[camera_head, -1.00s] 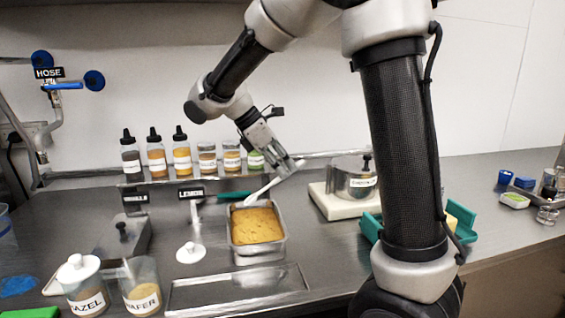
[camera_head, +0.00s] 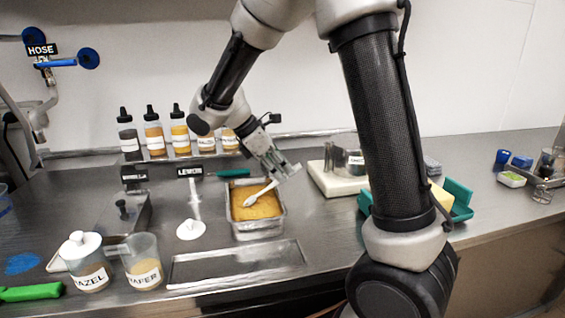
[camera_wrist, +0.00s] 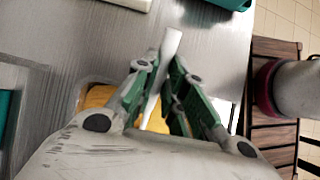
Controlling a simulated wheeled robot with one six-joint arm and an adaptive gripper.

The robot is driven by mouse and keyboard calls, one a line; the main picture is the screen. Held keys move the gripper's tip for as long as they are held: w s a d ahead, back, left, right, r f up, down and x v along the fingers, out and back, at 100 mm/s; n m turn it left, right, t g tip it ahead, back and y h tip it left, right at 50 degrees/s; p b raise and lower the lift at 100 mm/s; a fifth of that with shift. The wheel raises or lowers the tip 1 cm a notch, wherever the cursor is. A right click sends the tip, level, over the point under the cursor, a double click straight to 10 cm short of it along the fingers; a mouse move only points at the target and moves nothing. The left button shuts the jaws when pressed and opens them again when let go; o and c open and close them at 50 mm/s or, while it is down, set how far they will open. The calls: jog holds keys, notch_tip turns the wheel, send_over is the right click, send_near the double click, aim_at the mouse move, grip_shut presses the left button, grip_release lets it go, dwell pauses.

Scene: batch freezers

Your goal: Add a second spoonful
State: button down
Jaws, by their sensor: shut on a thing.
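My gripper (camera_head: 286,172) is shut on the handle of a white spoon (camera_head: 262,191). The spoon slants down to the left, its tip over or on the orange-yellow contents (camera_head: 252,205) of a metal pan (camera_head: 258,229). I cannot tell whether the spoon tip touches them. In the wrist view the white handle (camera_wrist: 170,45) stands between the green-padded fingers (camera_wrist: 160,95), and the yellow contents (camera_wrist: 97,97) show to the lower left. The spoon's bowl is hidden there.
A wafer jar (camera_head: 143,268) and a hazel jar (camera_head: 86,262) stand at the front left. Sauce bottles (camera_head: 154,135) line the back. A white board (camera_head: 335,180) lies to the right.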

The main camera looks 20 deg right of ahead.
jog(key=shift+f, duration=0.4)
jog(key=shift+w+a, duration=0.25)
jog(key=shift+a, duration=0.8)
jog(key=shift+s+d+f+y, duration=0.15)
jog(key=shift+d+f+y, duration=0.1)
jog(key=shift+d+y, duration=0.35)
jog(key=shift+a+r, duration=0.2)
jog(key=shift+r, duration=0.4)
jog(key=shift+d+r, duration=0.2)
jog(key=shift+r, duration=1.45)
jog(key=shift+d+r, duration=0.2)
jog(key=shift+r, duration=0.05)
jog(key=shift+s+d+r+t+y, duration=0.1)
jog(key=shift+s+d+t+y, duration=0.15)
jog(key=shift+d+y, duration=0.6)
jog(key=shift+d+t+y, duration=0.25)
jog(key=shift+d+y, duration=0.15)
jog(key=shift+y, duration=0.65)
